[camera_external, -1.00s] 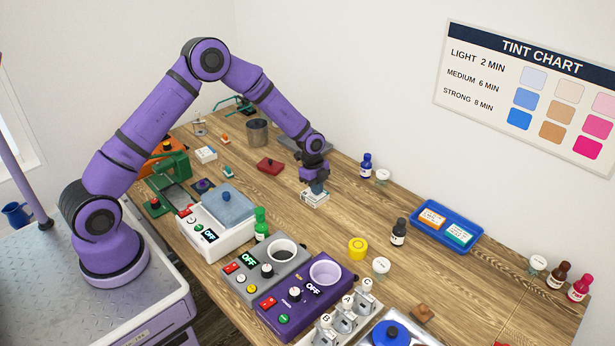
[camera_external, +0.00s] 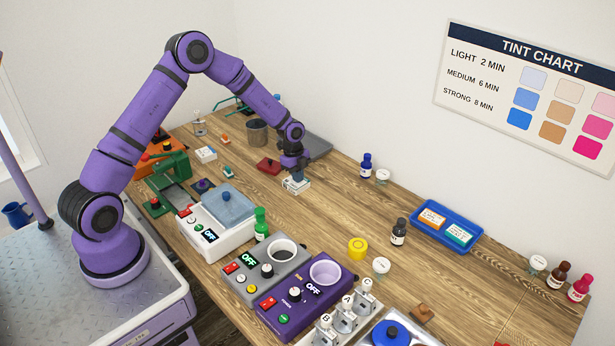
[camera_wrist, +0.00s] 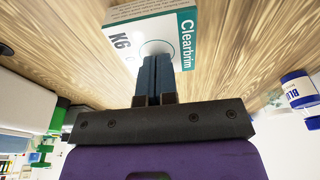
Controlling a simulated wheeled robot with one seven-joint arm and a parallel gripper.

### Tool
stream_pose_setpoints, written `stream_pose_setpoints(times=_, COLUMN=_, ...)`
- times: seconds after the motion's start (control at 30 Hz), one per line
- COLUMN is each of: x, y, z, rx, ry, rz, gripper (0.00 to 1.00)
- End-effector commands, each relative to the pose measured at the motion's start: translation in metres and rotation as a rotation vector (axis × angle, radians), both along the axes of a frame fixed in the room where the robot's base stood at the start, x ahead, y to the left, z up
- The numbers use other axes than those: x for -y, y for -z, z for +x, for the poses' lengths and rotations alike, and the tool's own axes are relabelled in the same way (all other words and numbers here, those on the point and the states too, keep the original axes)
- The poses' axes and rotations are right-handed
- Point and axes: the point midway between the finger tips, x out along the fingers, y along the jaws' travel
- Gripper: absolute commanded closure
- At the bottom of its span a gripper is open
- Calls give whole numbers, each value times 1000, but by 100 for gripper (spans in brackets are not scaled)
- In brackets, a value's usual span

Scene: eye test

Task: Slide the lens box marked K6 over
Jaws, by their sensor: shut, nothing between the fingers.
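The lens box marked K6 (camera_wrist: 131,41) is white with a teal band reading Clearbrim. It lies flat on the wooden table (camera_external: 330,220) and also shows small and white under my gripper in the external view (camera_external: 297,187). My gripper (camera_wrist: 155,62) points down with its blue fingers together and nothing between them. The fingertips are over the top of the box and look to be on it or just above it; I cannot tell whether they touch. The fingers hide part of the box top.
A red box (camera_external: 268,166) lies close to the left of the lens box. A grey metal cup (camera_external: 257,133) and a dark flat tray (camera_external: 318,146) stand behind. A blue bottle (camera_external: 366,166) is to the right.

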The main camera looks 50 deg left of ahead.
Motion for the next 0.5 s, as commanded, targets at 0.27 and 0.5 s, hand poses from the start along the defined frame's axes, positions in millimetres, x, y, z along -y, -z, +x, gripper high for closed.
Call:
stream_pose_setpoints(times=0.27, x=-5, y=-6, z=-4, rx=-12, ry=-5, rz=4, gripper=100)
stream_pose_setpoints(times=0.5, x=-35, y=-8, z=-3, rx=-11, ry=-8, rz=4, gripper=100)
